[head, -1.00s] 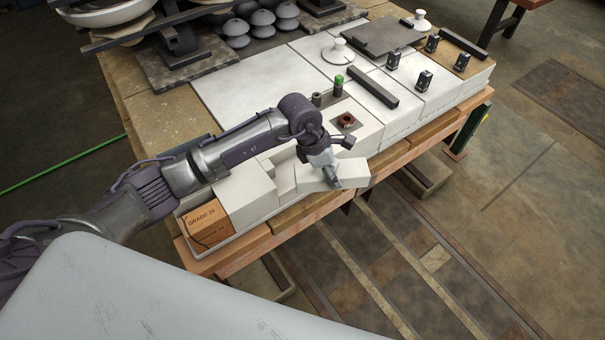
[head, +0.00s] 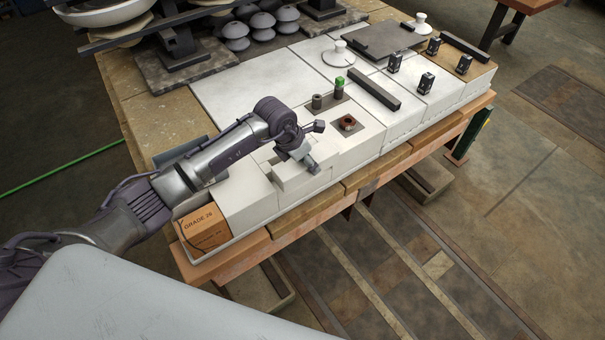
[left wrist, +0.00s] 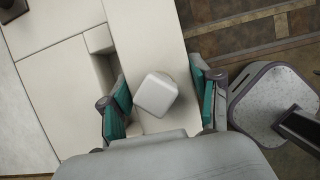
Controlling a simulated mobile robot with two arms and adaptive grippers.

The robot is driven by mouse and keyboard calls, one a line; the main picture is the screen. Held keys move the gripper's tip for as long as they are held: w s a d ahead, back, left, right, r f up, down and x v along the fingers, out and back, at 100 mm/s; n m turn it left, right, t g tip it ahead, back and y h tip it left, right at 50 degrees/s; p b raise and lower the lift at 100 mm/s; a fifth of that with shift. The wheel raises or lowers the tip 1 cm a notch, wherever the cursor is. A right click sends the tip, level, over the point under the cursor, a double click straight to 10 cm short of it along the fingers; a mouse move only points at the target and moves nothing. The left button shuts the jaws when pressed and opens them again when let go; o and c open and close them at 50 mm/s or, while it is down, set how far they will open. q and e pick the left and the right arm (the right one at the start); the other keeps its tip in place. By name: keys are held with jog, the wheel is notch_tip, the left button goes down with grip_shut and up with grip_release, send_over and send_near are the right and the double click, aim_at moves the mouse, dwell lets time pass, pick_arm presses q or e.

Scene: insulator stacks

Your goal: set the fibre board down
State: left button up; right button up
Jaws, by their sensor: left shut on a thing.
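In the head view the gripper (head: 313,167) points down over the near edge of the white fixture. A small rounded light grey block (left wrist: 155,94) shows between the pads. My right gripper is not in view.
An orange box marked GRADE 28 (head: 204,228) stands at the fixture's near left end. A copper-coloured ring (head: 347,122), a green-topped post (head: 339,86) and a dark bar (head: 374,93) lie beyond the gripper. The wooden table edge (head: 300,216) runs just in front.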

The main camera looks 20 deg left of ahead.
pick_arm(q)
jog(key=shift+a+f, duration=0.55)
notch_tip(320, 180, down, 4)
jog(key=b, duration=0.3)
jog(key=shift+r, duration=0.2)
jog(key=o, duration=0.9)
jog(key=shift+f, duration=0.2)
jog(key=o, duration=0.5)
jog(key=shift+r, duration=0.1)
